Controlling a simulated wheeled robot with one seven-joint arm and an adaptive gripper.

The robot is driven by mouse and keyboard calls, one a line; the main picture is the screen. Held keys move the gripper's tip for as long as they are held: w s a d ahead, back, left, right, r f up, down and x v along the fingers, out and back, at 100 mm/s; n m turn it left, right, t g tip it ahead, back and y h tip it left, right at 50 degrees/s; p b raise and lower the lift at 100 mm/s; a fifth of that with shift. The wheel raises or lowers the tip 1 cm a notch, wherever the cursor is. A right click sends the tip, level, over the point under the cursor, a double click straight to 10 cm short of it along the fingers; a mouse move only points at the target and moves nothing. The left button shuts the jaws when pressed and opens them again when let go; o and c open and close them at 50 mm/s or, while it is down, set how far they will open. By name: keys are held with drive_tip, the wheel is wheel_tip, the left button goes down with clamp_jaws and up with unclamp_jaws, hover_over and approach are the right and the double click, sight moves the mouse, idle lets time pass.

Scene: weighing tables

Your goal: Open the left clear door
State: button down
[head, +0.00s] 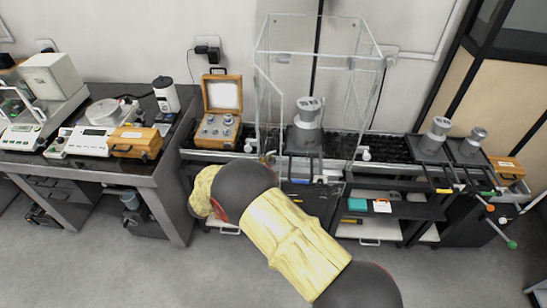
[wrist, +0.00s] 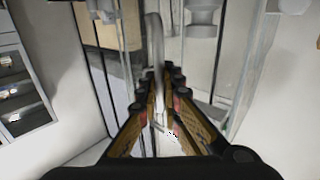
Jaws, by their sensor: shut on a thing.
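The clear case stands on the middle bench, with the left clear door (head: 268,112) on its left side. I cannot tell for sure whether the door stands ajar. In the wrist view, my gripper (wrist: 159,88) is shut on a pale curved door handle (wrist: 154,38), which runs between its fingers. Clear panels and their edges show just beyond the fingers. In the head view, my arm reaches up to the lower left of the case, and the fingers are mostly hidden by my wrist. A grey metal weight (head: 307,112) stands inside the case.
An open wooden box of weights (head: 218,128) stands close to the left of the case. Two more weights (head: 436,135) (head: 474,140) stand at right. The floor (head: 120,270) in front is clear.

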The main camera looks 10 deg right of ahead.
drive_tip(key=shift+w+a+p, duration=0.2)
drive_tip(key=shift+a+p, duration=0.15)
drive_tip(key=shift+a, duration=2.55)
drive_tip(key=c, duration=2.2)
unclamp_jaws()
drive_tip(key=shift+c, duration=0.2)
drive_tip(key=shift+a, duration=0.1)
drive_tip(key=v, duration=1.2)
